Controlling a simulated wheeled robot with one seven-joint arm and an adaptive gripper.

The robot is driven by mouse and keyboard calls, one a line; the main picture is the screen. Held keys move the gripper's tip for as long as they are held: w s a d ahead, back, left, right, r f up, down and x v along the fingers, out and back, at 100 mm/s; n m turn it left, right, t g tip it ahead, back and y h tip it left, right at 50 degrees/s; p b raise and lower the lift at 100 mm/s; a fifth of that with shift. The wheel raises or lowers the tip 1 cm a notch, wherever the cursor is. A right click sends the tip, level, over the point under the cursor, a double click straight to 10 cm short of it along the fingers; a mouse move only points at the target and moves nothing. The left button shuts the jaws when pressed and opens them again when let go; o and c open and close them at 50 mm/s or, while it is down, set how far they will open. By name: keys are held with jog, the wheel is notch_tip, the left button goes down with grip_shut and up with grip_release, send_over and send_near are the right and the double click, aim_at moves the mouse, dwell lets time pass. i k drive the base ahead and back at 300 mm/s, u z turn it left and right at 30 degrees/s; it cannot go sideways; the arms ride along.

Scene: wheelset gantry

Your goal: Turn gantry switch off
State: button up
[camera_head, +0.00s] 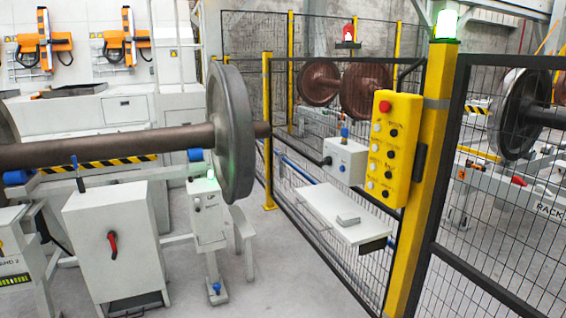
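No label that reads as the gantry switch is legible, so I cannot tell which control it is. A yellow control box (388,148) hangs on a yellow fence post at right of centre. It has a red button (385,106) on top and several small black and white knobs below. A white cabinet (115,245) at the lower left carries a red handle (113,245), roughly upright. A white box (344,162) with a dark knob and a blue-topped part stands left of the yellow box. My gripper is not in view.
A wheelset with a large grey wheel (231,132) and long axle (110,147) fills the left. A mesh fence (330,215) runs in front. A small white shelf (333,212) juts out below the yellow box. A lit green lamp (446,23) tops the yellow post (425,190).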

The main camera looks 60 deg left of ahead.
aim_at(328, 160)
jog(key=u, duration=2.05)
jog(key=i, duration=0.6)
jog(key=u, duration=0.8)
jog(key=i, duration=0.75)
jog(key=z, duration=0.05)
